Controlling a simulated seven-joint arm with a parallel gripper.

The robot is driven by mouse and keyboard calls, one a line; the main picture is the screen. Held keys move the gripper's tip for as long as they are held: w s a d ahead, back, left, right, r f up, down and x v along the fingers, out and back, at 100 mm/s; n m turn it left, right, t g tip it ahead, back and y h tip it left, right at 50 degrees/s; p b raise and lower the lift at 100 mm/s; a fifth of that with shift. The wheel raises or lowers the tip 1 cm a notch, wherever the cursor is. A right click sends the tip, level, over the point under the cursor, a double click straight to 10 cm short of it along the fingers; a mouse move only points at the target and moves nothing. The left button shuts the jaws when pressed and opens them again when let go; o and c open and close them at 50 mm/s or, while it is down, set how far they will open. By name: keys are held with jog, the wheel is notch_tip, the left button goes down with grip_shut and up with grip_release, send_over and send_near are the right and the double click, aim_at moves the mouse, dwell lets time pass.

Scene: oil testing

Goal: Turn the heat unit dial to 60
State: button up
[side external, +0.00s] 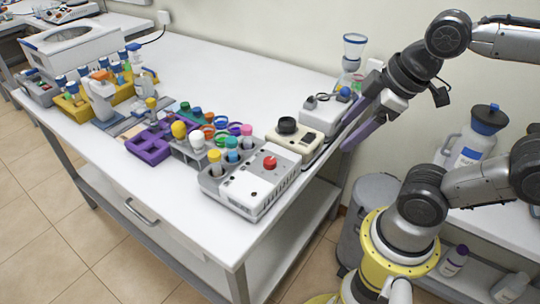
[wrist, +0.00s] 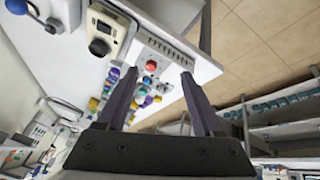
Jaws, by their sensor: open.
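A white unit (side external: 248,192) with a red round knob (side external: 269,163) and a block of capped tubes stands at the table's front right edge. Behind it is a cream unit (side external: 306,140) with a black dial (side external: 287,125). Neither carries a readable label or number, so I cannot tell for sure which is the heat unit. The wrist view shows the red knob (wrist: 151,64) and the black dial (wrist: 99,47). My gripper (side external: 346,140) is open and empty, with purple fingers pointing down, right of the units and apart from them. It also shows in the wrist view (wrist: 163,76).
A small unit with a blue knob (side external: 343,92) stands behind the cream unit, close to my gripper. A purple rack (side external: 147,150) and a yellow rack (side external: 72,108) with tubes stand to the left. The table's front left (side external: 130,175) is clear.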

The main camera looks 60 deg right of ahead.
jog(key=w+r+n+g, duration=0.1)
jog(key=w+r+n, duration=0.25)
jog(key=n, duration=0.35)
jog(key=n+g, duration=0.4)
jog(key=n, duration=0.6)
send_over(270, 160)
notch_tip(270, 160, down, 5)
notch_tip(270, 160, down, 13)
jog(key=shift+f, duration=0.2)
grip_shut()
